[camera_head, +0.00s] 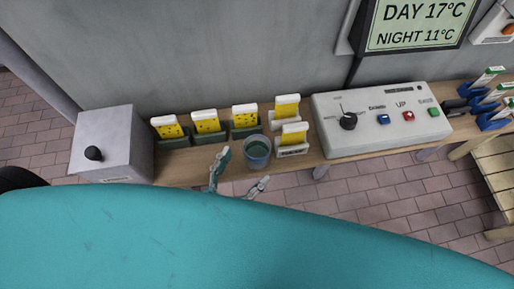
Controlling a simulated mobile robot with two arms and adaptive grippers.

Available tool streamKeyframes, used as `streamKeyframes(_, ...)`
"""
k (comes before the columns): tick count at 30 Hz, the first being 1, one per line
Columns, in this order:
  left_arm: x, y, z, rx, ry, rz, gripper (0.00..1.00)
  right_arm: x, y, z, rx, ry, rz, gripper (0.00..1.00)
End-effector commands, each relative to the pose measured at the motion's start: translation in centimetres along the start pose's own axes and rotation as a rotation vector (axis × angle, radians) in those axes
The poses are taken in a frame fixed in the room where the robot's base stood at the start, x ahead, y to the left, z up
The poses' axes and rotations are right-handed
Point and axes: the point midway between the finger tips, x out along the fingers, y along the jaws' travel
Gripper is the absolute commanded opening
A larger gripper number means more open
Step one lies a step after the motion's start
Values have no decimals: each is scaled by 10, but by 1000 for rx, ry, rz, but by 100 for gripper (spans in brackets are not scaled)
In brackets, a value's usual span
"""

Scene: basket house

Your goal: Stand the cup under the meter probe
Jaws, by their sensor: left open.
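A dark blue-grey cup (257,155) stands upright on the narrow wooden bench (190,172), near its front edge. It is open at the top, and its inside looks greenish. My left gripper (244,166) is open just in front of the cup, with one finger to the cup's left and the other at its front right. I cannot tell whether the fingers touch it. My right gripper is not in view. I cannot make out a meter probe for sure.
Several yellow-and-white cards (206,122) stand in holders behind and beside the cup. A grey box with a black knob (104,145) is at the left. A white control panel (375,120) with a dial and coloured buttons is at the right. Blue-and-white items (490,100) stand far right.

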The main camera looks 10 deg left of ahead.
Motion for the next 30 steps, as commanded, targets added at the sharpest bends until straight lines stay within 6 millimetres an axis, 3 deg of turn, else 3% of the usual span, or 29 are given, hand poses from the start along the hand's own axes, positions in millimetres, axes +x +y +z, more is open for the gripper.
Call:
streamKeyframes(5,11,0,-2,-1,1,0,84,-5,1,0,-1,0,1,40)
streamKeyframes(15,56,-3,-4,0,2,0,84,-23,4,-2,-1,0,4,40)
streamKeyframes(23,58,-3,-2,0,0,1,84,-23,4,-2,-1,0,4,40)
streamKeyframes(30,58,-3,-2,0,0,1,54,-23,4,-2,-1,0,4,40)
